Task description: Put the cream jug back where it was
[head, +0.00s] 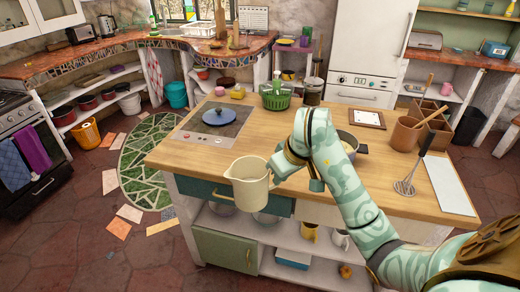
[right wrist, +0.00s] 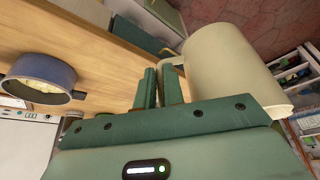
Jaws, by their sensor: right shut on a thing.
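The cream jug (head: 250,183) hangs in my right gripper (head: 277,172) at the front edge of the wooden island counter (head: 205,157). It looks roughly upright in the head view. In the right wrist view the cream jug (right wrist: 222,62) is at the right, with the floor behind it, out past the counter's edge. The fingers of my right gripper (right wrist: 160,86) are closed around its handle. The jug's inside is hardly visible. My left gripper is in neither view.
The counter's front left is clear.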

